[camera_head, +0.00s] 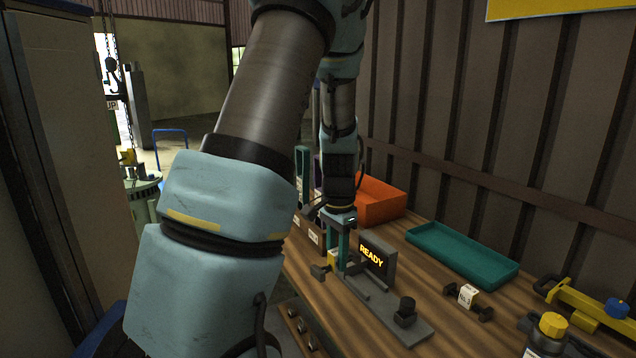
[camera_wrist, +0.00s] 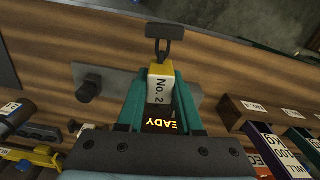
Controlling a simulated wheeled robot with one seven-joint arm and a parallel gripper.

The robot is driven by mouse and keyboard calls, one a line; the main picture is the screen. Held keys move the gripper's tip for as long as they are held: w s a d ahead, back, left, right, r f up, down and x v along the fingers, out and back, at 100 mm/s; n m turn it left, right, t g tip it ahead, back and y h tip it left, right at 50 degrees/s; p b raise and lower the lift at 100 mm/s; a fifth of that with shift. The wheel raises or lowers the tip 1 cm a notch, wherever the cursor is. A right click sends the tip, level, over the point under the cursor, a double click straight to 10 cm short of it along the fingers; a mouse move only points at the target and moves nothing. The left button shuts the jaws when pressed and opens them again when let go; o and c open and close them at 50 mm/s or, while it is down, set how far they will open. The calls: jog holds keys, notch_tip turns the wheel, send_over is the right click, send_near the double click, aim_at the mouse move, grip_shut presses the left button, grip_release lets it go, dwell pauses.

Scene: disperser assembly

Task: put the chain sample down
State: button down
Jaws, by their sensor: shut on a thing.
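My gripper (camera_head: 340,262) is shut on the chain sample, a small block with a white "No. 2" label, a yellow end and a dark shackle. The sample (camera_wrist: 160,88) sits between my two teal fingers in the wrist view, its shackle pointing away from the palm. In the head view the sample (camera_head: 332,257) shows partly beside the fingers, close to the left end of a grey tester with a lit "READY" display (camera_head: 373,255). Whether the sample touches anything below is unclear. My fingers and the sample hide part of the tester in the wrist view.
The tester's grey plate (camera_head: 415,328) carries a dark knob (camera_head: 405,311). Another labelled sample (camera_head: 467,295) lies on the wooden table to the right. A teal tray (camera_head: 462,254) and an orange bin (camera_head: 380,200) stand behind. Labelled boxes (camera_wrist: 245,112) stand right in the wrist view.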

jog(key=w+a+f+n, duration=0.1)
jog(key=a+f+n, duration=0.1)
jog(key=a+n, duration=0.3)
jog(key=w+a+f+n, duration=0.1)
jog(key=a+f+n, duration=0.2)
jog(key=a, duration=0.6)
jog(key=n, duration=0.2)
jog(key=shift+a+n, duration=0.2)
jog(key=shift+n, duration=0.2)
